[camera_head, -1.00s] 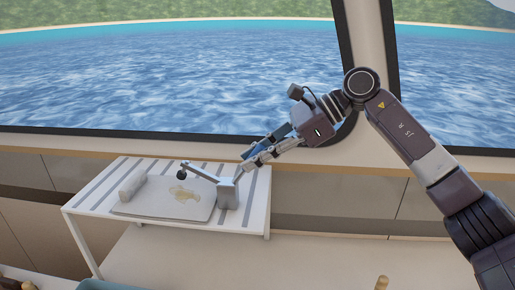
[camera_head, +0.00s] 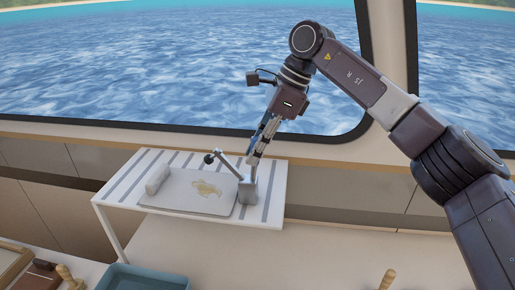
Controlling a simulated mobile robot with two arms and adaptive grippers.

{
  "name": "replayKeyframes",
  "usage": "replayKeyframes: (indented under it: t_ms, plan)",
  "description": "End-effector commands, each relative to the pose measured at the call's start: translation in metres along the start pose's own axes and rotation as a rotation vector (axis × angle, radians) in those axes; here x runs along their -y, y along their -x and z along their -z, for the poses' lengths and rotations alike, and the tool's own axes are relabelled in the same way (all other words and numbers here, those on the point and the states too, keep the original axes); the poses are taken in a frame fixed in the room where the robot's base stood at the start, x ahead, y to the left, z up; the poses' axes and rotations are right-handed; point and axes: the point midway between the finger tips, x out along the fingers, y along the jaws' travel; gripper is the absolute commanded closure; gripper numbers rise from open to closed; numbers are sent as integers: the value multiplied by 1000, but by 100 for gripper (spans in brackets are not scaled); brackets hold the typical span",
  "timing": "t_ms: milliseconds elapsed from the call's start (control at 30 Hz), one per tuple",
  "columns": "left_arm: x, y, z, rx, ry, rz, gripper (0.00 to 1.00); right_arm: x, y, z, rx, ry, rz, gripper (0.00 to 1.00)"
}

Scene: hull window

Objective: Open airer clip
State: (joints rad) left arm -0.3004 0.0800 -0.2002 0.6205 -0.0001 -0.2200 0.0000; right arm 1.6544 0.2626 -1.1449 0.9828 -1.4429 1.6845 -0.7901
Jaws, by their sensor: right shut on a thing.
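The airer clip (camera_head: 247,190) is a small grey metal block on the right part of a white striped rack (camera_head: 270,208). A thin arm (camera_head: 228,167) slants from it up and left to a dark round tip (camera_head: 209,158), which stands above a pale grey board (camera_head: 160,201). A yellowish flat shape (camera_head: 207,188) lies on the board. My right gripper (camera_head: 252,163) reaches down from above and is shut on the clip's upper part, just above the block. The fingers hide the exact grip. My left gripper is out of view.
A light roll-like block (camera_head: 158,178) sits at the board's left end. A blue tray (camera_head: 147,277) and wooden-handled items (camera_head: 67,274) lie at the front left. A wooden peg (camera_head: 387,279) stands front right. The window is behind the rack. The counter right of the rack is clear.

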Motion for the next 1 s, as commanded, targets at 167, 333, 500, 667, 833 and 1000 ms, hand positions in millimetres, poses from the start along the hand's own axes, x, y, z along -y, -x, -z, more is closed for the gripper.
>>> replayKeyframes:
  t_ms: [167, 333, 500, 667, 833, 1000]
  plan:
    - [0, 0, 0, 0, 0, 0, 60, 0, 1, -1, -3, 2, 3, 100]
    - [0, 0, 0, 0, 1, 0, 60, 0, 1, 0, -3, 2, 3, 100]
    - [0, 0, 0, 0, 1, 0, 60, 0, 0, 0, -3, 2, 2, 64]
    - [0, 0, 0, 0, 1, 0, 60, 0, 0, 0, -3, 1, 1, 64]
    - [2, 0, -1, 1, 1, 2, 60, 0, 4, 0, -2, 1, 1, 64]
    - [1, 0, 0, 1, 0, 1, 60, 1, 28, -1, -1, 0, 4, 64]
